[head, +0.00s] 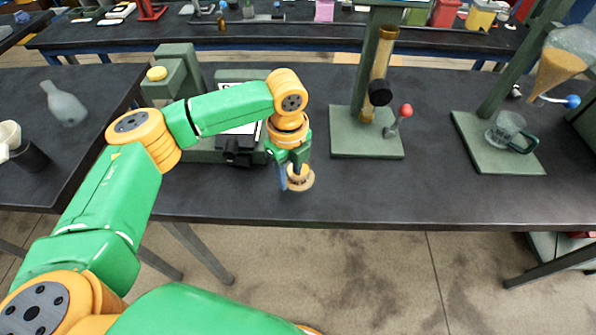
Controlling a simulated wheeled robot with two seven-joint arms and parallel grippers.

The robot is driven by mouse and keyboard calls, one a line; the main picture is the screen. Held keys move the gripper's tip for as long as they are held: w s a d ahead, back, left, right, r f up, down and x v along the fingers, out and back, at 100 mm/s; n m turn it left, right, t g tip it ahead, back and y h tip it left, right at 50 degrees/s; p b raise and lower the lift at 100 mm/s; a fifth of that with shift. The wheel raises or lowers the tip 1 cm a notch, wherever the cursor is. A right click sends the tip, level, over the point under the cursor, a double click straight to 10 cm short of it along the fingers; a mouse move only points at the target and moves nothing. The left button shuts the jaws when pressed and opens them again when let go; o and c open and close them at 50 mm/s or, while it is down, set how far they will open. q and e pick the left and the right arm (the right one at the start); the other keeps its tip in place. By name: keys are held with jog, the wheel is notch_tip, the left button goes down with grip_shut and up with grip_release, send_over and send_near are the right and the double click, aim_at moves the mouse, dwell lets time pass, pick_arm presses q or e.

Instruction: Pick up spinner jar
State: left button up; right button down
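A small round jar with a tan, ring-like top (302,183), which I take to be the spinner jar, is at the front edge of the dark bench, left of centre. My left gripper (291,178) points down right at it, with its fingers overlapping the jar in the picture. One bluish finger shows at the jar's left side. The gripper hides part of the jar, and I cannot tell whether the fingers touch it or are closed on it. My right gripper is out of view.
To the right are a green stand with an amber column (381,65) and red-knobbed lever (402,119), then a glass mug (509,131) on a green base. The front bench between them is clear.

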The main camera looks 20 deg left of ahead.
pick_arm(q)
jog(key=shift+w+f, duration=0.2)
jog(key=shift+w, duration=0.1)
jog(key=shift+s+r, duration=0.15)
jog(key=shift+s, duration=0.05)
grip_shut()
jog(key=shift+w, duration=0.1)
dwell(0.8)
